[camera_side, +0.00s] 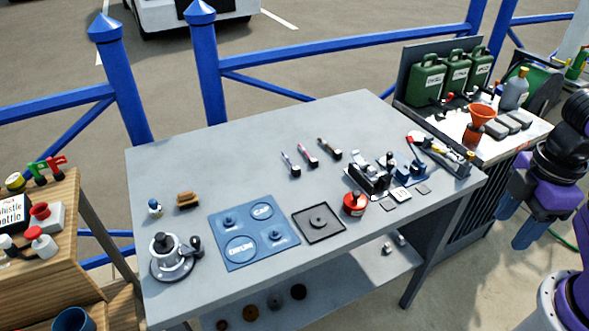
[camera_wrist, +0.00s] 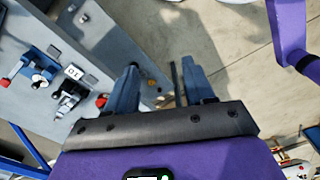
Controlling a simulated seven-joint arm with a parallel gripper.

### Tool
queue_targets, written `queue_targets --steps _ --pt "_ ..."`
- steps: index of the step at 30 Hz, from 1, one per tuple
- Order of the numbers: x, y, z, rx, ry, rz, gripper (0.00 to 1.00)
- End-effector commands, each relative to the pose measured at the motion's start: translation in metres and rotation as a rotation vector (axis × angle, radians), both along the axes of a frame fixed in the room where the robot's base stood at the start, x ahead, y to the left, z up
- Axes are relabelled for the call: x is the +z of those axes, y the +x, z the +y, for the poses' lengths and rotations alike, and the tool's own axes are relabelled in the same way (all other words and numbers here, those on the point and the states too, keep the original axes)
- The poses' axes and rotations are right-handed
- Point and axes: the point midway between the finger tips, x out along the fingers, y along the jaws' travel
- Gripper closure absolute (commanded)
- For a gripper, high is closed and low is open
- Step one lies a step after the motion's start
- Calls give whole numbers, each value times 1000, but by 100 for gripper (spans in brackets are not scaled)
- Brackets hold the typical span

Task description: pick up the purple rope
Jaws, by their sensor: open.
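Three short slim items, perhaps rope pieces, lie side by side towards the back middle of the grey table (camera_side: 190,160) in the side view. The middle one is pinkish-purple (camera_side: 306,155) and best fits the purple rope. A pale bluish one (camera_side: 290,164) lies to its left and a dark brownish one (camera_side: 329,150) to its right. My gripper (camera_side: 518,222) is off the table's right side, well apart from them, with its blue fingers pointing down. In the wrist view its fingers (camera_wrist: 160,78) are apart with nothing between them. I cannot make out the rope there.
Winch and cleat fittings (camera_side: 370,176) and a red round can (camera_side: 354,204) stand on the table's right part. A side bench with green cans (camera_side: 428,78) and an orange funnel (camera_side: 478,120) is behind. Blue panel (camera_side: 235,240) lies in front. Table surface around the three items is clear.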

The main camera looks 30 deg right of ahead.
Motion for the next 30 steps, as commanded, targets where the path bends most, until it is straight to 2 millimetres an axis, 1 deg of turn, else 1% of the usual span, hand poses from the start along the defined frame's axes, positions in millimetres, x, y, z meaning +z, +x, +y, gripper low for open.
queue_targets --steps 5,8,11,14,15,20,21,23,27,29,30 --pt "0 3 2 -8 1 -2 47" --pt "2 16 12 -45 5 -14 47" --pt "5 42 30 -121 13 -35 47" --pt "8 77 53 -221 27 -63 47" --pt "9 91 62 -261 32 -76 47" --pt "10 150 94 -421 57 -123 47" --pt "10 165 101 -460 64 -135 47" --pt "9 188 111 -520 75 -153 47" --pt "4 240 131 -656 99 -193 47" --pt "2 263 138 -717 110 -211 47" --pt "0 277 142 -755 119 -223 47"
